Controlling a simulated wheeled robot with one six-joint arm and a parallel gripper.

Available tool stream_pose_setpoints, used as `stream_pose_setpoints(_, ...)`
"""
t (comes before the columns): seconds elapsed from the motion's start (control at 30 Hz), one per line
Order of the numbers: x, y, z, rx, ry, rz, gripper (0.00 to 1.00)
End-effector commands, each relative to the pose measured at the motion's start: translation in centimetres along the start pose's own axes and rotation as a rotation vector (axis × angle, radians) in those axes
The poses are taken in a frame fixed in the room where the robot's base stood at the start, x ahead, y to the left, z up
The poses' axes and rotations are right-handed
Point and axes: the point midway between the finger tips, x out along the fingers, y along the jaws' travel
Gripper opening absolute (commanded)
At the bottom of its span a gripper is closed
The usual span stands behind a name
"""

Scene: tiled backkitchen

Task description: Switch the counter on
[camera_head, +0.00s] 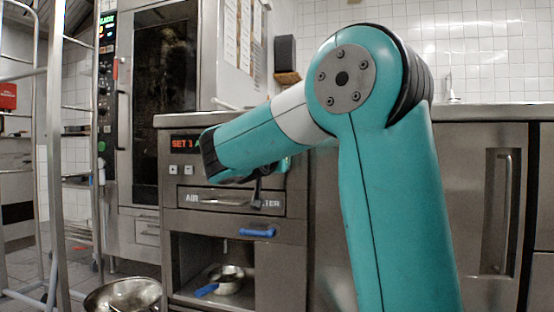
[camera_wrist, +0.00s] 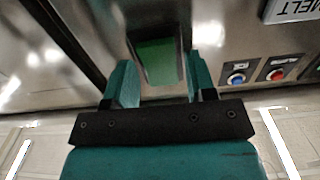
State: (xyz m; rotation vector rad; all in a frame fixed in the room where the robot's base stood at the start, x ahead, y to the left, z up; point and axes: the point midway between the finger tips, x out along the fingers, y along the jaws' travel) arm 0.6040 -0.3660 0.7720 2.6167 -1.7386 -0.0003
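The counter (camera_head: 283,225) is a stainless steel unit with a red lit display (camera_head: 183,143) reading "SET 1" and two small pale buttons below it. In the wrist view, a green rectangular switch-like piece (camera_wrist: 157,58) in a dark frame sits on a steel front. My gripper (camera_wrist: 160,78) has its two teal fingers apart, one on each side of this green piece. I cannot tell whether they touch it. In the head view my forearm covers the right part of the counter's panel, and the gripper is mostly hidden near the front.
The wrist view shows a blue knob (camera_wrist: 237,78) and a red knob (camera_wrist: 277,74) to the right, beside a "MELT" label. A blue handle (camera_head: 257,232) and a pan (camera_head: 228,279) are low in the counter. A metal bowl (camera_head: 122,295) and rack stand left.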

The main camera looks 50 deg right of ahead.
Motion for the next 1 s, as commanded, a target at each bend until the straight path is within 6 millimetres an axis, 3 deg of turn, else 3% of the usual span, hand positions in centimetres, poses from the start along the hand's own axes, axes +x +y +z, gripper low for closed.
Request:
stream_pose_setpoints(0.03, 0.0, 0.0, 0.0, 0.0, 0.0, 0.0, 0.39)
stream_pose_setpoints(0.13, 0.0, 0.1, 0.0, 0.0, 0.0, 0.001, 0.16)
stream_pose_setpoints(0.17, 0.0, 0.1, 0.0, 0.0, 0.0, 0.001, 0.12)
stream_pose_setpoints(0.5, 0.2, 0.2, -1.2, 0.001, -0.116, 0.006, 0.12)
stream_pose_setpoints(1.0, 0.2, 0.2, -0.6, 0.001, -0.195, 0.004, 0.12)
